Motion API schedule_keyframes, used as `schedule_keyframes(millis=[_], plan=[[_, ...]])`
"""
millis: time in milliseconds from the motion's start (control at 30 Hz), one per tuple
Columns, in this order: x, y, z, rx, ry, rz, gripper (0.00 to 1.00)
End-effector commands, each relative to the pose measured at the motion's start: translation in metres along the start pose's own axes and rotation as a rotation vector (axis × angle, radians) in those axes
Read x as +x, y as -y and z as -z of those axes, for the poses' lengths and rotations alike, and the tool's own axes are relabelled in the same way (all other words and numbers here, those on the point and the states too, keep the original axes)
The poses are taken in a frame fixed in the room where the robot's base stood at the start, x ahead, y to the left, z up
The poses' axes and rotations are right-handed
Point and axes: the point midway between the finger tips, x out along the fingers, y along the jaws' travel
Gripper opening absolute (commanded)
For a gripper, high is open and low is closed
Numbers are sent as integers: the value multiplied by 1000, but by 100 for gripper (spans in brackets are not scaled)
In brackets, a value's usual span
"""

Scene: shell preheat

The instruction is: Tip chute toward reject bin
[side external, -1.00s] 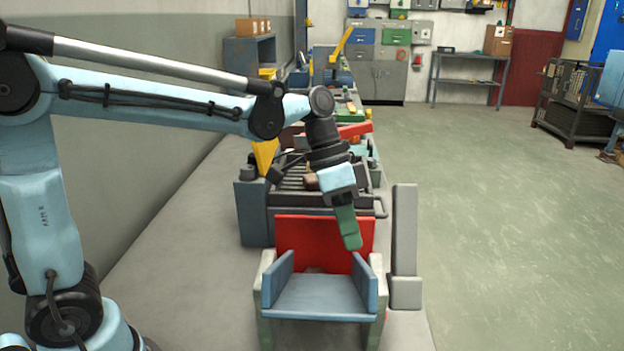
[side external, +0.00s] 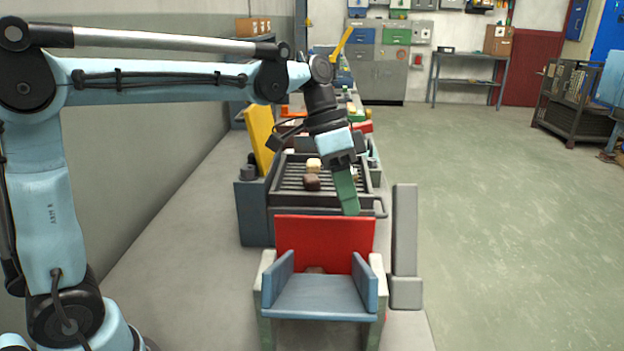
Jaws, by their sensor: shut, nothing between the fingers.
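The chute (side external: 318,296) is a blue-grey trough with two raised side walls, held between pale side supports at the front. A red panel (side external: 322,240) stands upright right behind it; I cannot tell whether this belongs to the reject bin. My gripper (side external: 350,208) has green fingers pointing down. It is shut and empty, above and behind the chute, near the top right edge of the red panel, and it does not appear to touch the chute.
A dark grate (side external: 290,178) behind the red panel carries several small brown and tan pieces (side external: 312,183). A yellow plate (side external: 260,140) stands at its left. A grey upright post (side external: 404,230) stands right of the chute.

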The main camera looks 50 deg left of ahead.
Motion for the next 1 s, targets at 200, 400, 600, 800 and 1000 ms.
schedule_keyframes(millis=[200,400,600,800,1000], plan=[[-40,29,-1,-5,-1,1,0],[-62,44,-2,-2,-1,0,0],[-70,49,-2,-1,0,-1,0],[-70,50,-2,0,0,-1,0],[-69,47,-5,-14,-3,17,0]])
